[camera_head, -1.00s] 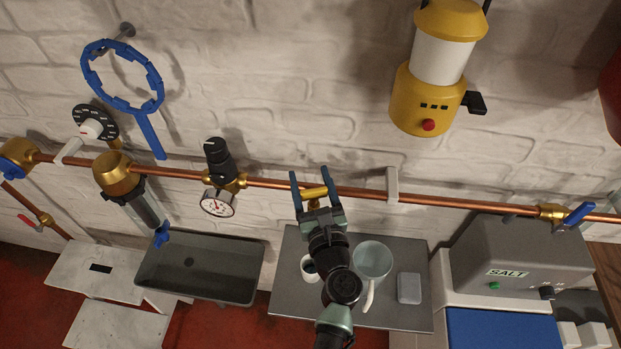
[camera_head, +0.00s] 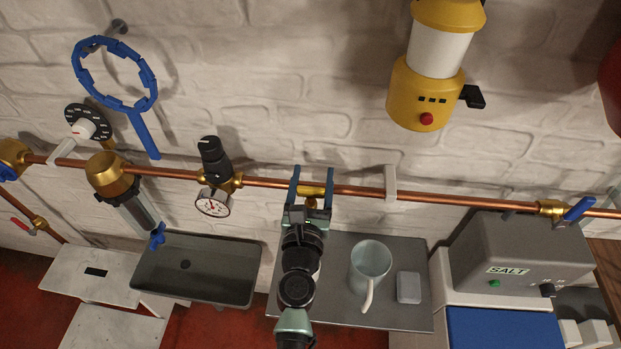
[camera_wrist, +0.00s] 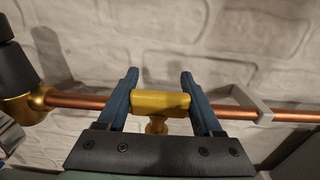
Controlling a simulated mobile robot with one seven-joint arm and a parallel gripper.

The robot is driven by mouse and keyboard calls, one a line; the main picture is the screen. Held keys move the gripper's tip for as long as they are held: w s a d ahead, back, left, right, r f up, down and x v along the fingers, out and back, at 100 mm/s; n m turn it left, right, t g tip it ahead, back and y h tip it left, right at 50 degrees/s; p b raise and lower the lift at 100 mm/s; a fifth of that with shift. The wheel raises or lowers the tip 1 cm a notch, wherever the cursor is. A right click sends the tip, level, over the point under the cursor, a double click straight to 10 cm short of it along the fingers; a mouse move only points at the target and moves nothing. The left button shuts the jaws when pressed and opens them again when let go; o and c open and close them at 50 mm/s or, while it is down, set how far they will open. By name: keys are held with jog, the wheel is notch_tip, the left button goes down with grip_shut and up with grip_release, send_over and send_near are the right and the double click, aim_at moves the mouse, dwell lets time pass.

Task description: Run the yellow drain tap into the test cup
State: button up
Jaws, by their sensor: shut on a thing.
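The yellow drain tap (camera_head: 312,191) sits on the copper pipe, with its short bar handle about level along the pipe. My gripper (camera_head: 312,170) is shut on the bar, one blue finger at each end. The wrist view shows my gripper (camera_wrist: 159,75) with its fingers on both sides of the yellow bar (camera_wrist: 160,103) and the brass stem under it. A pale cup with a handle (camera_head: 370,258) stands on the grey tray (camera_head: 410,318) below and right of the tap. A smaller white cup seen earlier on that tray is now hidden behind my arm.
A pressure gauge with a black-topped regulator (camera_head: 213,201) is left of the tap. A pipe bracket (camera_head: 391,182) is to the right. A grey sink (camera_head: 195,285) lies below left. A small pale block (camera_head: 408,287) and the salt unit (camera_head: 520,248) are at the right.

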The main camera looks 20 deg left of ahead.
dwell(0.3)
jog(key=o, duration=1.4)
jog(key=shift+c, duration=0.2)
jog(key=b+v, duration=0.1)
jog(key=v, duration=1.2)
jog(key=shift+b, duration=0.35)
jog(key=shift+a+r, duration=0.1)
jog(key=shift+r, duration=0.05)
